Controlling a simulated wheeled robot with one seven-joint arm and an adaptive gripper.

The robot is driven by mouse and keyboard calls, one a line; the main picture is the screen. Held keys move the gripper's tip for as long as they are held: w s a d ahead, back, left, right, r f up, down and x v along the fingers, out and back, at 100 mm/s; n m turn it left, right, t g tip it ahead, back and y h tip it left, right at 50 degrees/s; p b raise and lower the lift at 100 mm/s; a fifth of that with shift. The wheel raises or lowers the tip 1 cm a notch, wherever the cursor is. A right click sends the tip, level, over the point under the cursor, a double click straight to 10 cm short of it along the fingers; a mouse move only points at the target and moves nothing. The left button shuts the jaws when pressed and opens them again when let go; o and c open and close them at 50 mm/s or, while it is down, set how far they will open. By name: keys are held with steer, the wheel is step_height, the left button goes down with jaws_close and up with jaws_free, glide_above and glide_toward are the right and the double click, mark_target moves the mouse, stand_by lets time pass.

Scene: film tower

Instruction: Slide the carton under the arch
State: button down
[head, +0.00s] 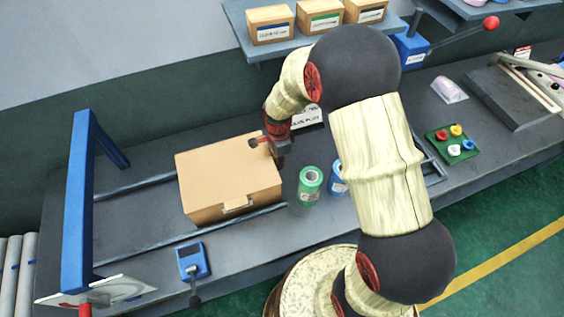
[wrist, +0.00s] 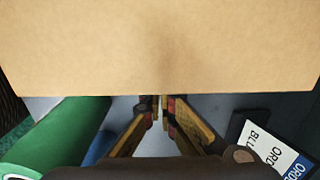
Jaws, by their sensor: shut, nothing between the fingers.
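A tan carton (head: 225,172) sits between two dark rails (head: 140,186) on the grey bench. The blue arch (head: 82,190) stands to its left, and a stretch of rails lies between them. My gripper (head: 271,142) is at the carton's right side. In the wrist view the carton (wrist: 160,45) fills the top. My gripper's fingers (wrist: 160,104) are shut and empty, with their tips close to the carton's near edge. I cannot tell whether they touch it.
A green film roll (head: 311,181) and a blue roll (head: 337,178) stand right of the carton. A blue box with a lever (head: 192,260) sits in front of the rails. A green tray (head: 452,143) with coloured pieces lies further right. The rails toward the arch look clear.

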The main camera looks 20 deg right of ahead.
steer(key=a, duration=1.2)
steer(key=a+p, duration=0.1)
steer(key=a, duration=2.5)
steer(key=shift+s+a, duration=0.15)
steer(key=shift+s, duration=0.15)
